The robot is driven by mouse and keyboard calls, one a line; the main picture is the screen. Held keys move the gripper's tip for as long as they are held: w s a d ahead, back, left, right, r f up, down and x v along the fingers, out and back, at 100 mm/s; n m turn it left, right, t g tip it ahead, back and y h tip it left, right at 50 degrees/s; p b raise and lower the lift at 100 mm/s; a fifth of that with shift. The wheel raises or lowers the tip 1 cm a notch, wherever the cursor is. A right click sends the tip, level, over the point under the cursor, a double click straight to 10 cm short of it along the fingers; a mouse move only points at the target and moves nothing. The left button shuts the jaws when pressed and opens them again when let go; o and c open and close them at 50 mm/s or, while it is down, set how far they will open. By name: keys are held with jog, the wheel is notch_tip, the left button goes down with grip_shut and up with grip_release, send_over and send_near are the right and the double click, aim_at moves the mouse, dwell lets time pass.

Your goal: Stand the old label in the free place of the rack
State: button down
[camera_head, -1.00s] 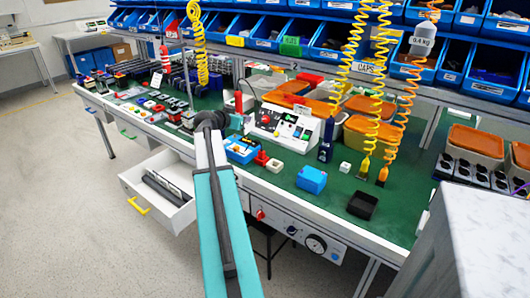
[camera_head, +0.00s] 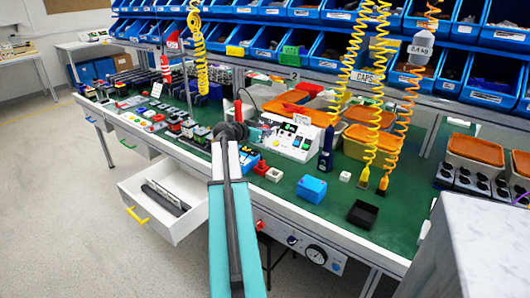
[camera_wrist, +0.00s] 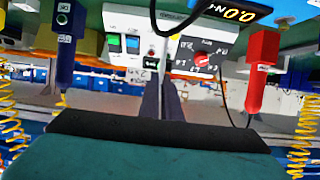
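My gripper (camera_head: 236,132) is over the green bench, in front of the white control console (camera_head: 288,137). In the wrist view, my two dark fingers (camera_wrist: 163,98) point towards a panel with a red knob and a lit display. The fingers look close together, but their gap is not clear. A thin pale strip shows just beyond their tips; I cannot tell whether it is held. White tags stand by the console (camera_head: 301,119) and on the left part of the bench (camera_head: 156,90). I cannot tell which is the old label. The rack and its free place are not clearly identifiable.
An open white drawer (camera_head: 190,222) juts out at the bench's front left. A blue box (camera_head: 311,189) and black tray (camera_head: 362,213) stand right of my arm. Coiled yellow cords (camera_head: 372,100) hang down at the right. Blue bins (camera_head: 330,45) line the back.

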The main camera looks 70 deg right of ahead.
jog(key=shift+f, duration=2.2)
jog(key=shift+f+p, duration=0.35)
jog(key=shift+f, duration=1.5)
jog(key=shift+f, duration=0.15)
jog(key=c, duration=2)
grip_release()
jog(key=shift+r, duration=0.2)
jog(key=b+v, duration=0.1)
jog(key=v, duration=1.1)
jog(key=shift+b, duration=0.3)
